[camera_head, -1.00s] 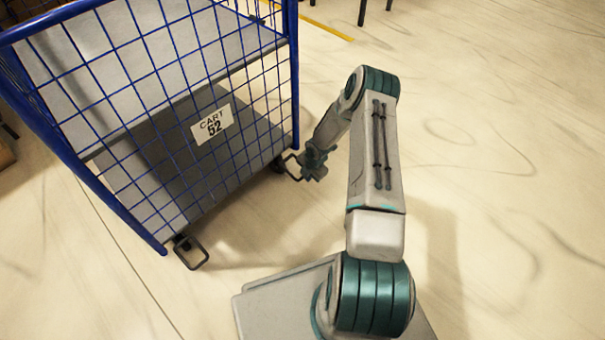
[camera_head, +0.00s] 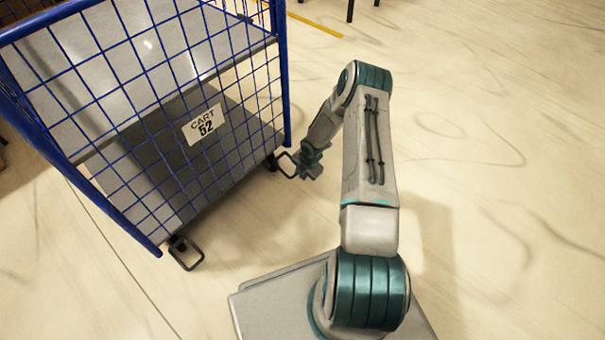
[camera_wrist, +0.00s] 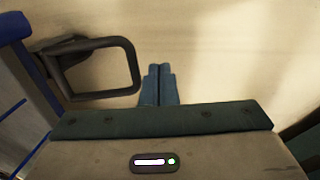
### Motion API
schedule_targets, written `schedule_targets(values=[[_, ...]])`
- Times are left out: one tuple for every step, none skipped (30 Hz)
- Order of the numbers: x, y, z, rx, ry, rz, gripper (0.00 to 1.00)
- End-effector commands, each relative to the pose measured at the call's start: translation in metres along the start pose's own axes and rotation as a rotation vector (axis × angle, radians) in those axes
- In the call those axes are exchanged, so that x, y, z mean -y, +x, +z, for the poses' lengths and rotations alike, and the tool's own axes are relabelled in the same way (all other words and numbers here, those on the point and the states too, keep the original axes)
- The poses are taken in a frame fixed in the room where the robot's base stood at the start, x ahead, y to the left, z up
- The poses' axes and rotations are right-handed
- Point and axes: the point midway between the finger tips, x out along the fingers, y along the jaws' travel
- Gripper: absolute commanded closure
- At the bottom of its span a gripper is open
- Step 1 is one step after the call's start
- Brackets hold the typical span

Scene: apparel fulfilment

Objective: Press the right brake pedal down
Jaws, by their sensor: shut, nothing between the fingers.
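The blue wire cart carries a "CART 52" sign (camera_head: 202,124). Its right brake pedal (camera_head: 287,165) is a dark loop at the cart's lower right corner. The pedal also shows in the wrist view (camera_wrist: 134,68), as a dark rounded frame left of my fingers. My gripper (camera_head: 312,174) is low, just right of the pedal. In the wrist view my gripper (camera_wrist: 158,72) is shut, its two blue fingers together and empty, with a small gap between them and the pedal in the picture. I cannot tell the height difference.
The left brake pedal (camera_head: 186,252) is a similar loop at the cart's lower left corner. A blue cart post (camera_wrist: 14,28) stands at the left edge of the wrist view. The pale floor (camera_head: 490,150) to the right is clear.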

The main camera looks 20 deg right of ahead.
Motion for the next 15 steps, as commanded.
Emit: schedule_targets(values=[[0.001, -0.013, 0.001, 0.001, -0.001, -0.001, 1.00], [0.003, -0.018, 0.000, 0.000, -0.003, 0.000, 1.00], [0.004, -0.025, 0.000, 0.000, -0.005, 0.001, 1.00], [0.006, -0.031, 0.000, 0.000, -0.007, 0.001, 1.00], [0.011, -0.038, -0.001, 0.000, -0.008, -0.001, 1.00], [0.016, -0.046, -0.001, 0.000, -0.009, 0.000, 1.00], [0.020, -0.053, 0.000, 0.000, -0.008, 0.000, 1.00], [0.025, -0.058, 0.000, 0.000, -0.007, -0.001, 1.00], [0.029, -0.066, 0.000, 0.001, -0.006, 0.001, 1.00], [0.034, -0.071, 0.001, 0.000, -0.004, 0.000, 1.00], [0.037, -0.076, 0.001, 0.001, -0.004, -0.001, 1.00], [0.041, -0.082, 0.001, 0.001, -0.003, 0.000, 1.00], [0.044, -0.086, 0.002, 0.001, -0.003, 0.001, 1.00], [0.047, -0.090, 0.002, 0.001, -0.002, 0.000, 1.00], [0.051, -0.094, 0.002, 0.001, -0.001, 0.000, 1.00]])
